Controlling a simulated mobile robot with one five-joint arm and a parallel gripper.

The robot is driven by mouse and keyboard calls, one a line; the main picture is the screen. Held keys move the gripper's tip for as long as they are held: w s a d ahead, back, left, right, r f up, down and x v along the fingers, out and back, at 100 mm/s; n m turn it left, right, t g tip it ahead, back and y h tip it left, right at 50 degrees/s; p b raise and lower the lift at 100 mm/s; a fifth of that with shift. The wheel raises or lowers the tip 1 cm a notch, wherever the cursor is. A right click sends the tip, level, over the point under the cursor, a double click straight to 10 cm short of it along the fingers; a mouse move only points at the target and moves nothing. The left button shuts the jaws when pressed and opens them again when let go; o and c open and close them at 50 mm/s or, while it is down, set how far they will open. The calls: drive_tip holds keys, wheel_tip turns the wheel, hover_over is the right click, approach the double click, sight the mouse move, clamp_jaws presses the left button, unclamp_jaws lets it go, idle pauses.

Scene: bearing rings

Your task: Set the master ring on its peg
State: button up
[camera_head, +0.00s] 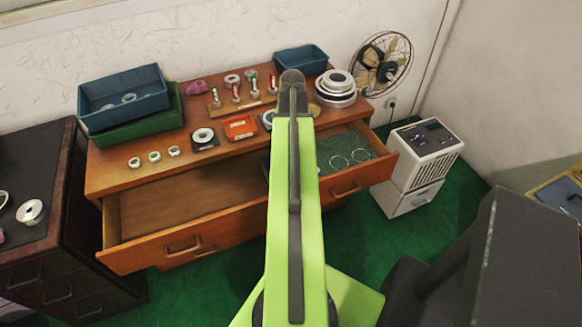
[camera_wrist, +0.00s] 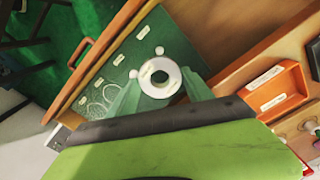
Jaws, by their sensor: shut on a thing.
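A thick, pale metal ring (camera_wrist: 171,90) with a dark hole shows in the wrist view, between the two green fingers of my gripper (camera_wrist: 160,92). My gripper is shut on it, above the green-lined open drawer (camera_wrist: 120,72). No marking on the ring is readable. In the head view my arm hides the gripper and the held ring. A wooden peg stand (camera_head: 238,107) with several short upright pegs, with red, green and white parts, stands on the cabinet top. I cannot tell which peg belongs to the master ring.
The green-lined drawer (camera_head: 348,140) holds large thin rings; an empty drawer (camera_head: 185,205) is open beside it. An orange-red box (camera_head: 240,127), small rings (camera_head: 154,156), blue bins (camera_head: 125,98) and stacked discs (camera_head: 336,86) occupy the cabinet top. A fan (camera_head: 384,64) stands behind.

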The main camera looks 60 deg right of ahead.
drive_tip(key=f+b, duration=0.6)
drive_tip(key=f, duration=0.1)
drive_tip(key=f+b, duration=0.3)
drive_tip(key=f, duration=0.1)
drive_tip(key=shift+s+a+f, duration=0.1)
drive_tip(key=shift+a+f, duration=0.15)
drive_tip(key=shift+a, duration=0.15)
drive_tip(key=shift+r, duration=0.15)
wheel_tip(320, 180, down, 4)
drive_tip(key=b, duration=0.3)
drive_tip(key=shift+r+b, duration=0.1)
drive_tip(key=shift+b, duration=0.3)
drive_tip(key=shift+f+b, duration=1.1)
drive_tip(key=shift+f, duration=0.05)
drive_tip(key=o, duration=1.8)
